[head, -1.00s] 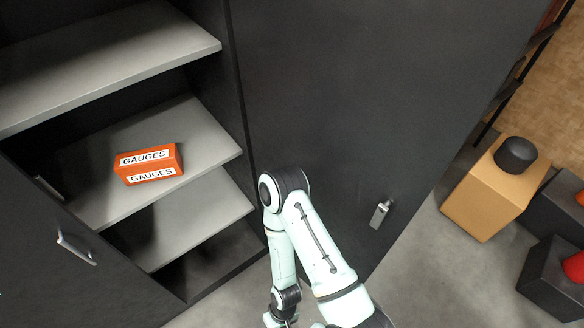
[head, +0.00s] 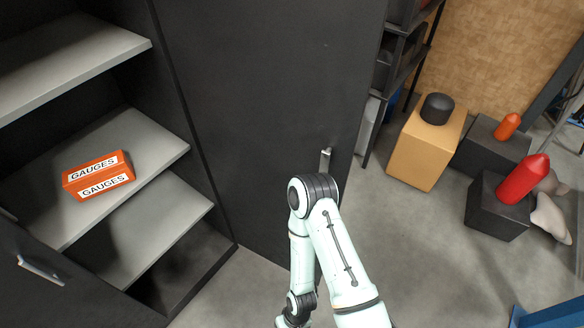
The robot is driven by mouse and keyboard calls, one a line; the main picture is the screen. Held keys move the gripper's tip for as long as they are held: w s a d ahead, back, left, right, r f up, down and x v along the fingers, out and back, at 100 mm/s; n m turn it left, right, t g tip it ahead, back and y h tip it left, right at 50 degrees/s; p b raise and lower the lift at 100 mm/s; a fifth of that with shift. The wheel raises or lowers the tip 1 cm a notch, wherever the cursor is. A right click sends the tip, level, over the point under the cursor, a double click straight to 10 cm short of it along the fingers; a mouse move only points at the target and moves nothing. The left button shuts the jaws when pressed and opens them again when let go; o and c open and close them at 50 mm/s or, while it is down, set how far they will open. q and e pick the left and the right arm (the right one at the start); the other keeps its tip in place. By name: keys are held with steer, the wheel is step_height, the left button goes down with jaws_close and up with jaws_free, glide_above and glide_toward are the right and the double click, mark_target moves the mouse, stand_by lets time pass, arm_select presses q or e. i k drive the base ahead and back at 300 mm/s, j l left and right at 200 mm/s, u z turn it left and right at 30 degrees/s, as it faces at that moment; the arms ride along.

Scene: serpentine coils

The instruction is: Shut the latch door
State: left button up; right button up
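A dark cabinet (head: 195,275) stands open on the left in the head view. Its tall right-hand door (head: 255,90) stands swung out and bears a small metal handle (head: 326,160) near its outer edge. Another dark door panel (head: 75,300) with a bar handle (head: 40,269) shows at the lower left. I cannot tell which is the latch door. One of my pale arms is bent in front of the right-hand door, its elbow just below that handle in the picture. Its lower end runs to the bottom edge, and no gripper fingers show.
An orange GAUGES box (head: 98,175) sits on a grey cabinet shelf (head: 150,150). Right of the door stand a tan block (head: 425,150) with a black cap, dark blocks (head: 495,212) with red and orange objects, and a rack (head: 400,60). Grey floor (head: 400,250) lies clear between.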

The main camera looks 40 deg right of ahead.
mark_target(268, 86)
steer(key=k+l+z, duration=0.1)
steer(key=l, duration=0.25)
steer(key=k+l+z, duration=0.15)
steer(key=l, duration=0.2)
steer(key=i+l+u, duration=0.15)
steer(key=l+u, duration=0.25)
steer(key=l, duration=0.25)
steer(key=l+u, duration=0.4)
steer(key=l, duration=0.25)
steer(key=l+u, duration=0.35)
steer(key=l, duration=0.35)
steer(key=k+l+u, duration=0.2)
steer(key=l+u, duration=0.2)
steer(key=l, duration=0.25)
steer(key=l+u, duration=0.1)
steer(key=l, duration=0.3)
steer(key=k+l+u, duration=0.1)
steer(key=l, duration=0.25)
steer(key=k+l, duration=0.15)
steer(key=l, duration=0.2)
steer(key=i+j+u, duration=0.15)
steer(key=i+j, duration=0.15)
steer(key=j, duration=0.15)
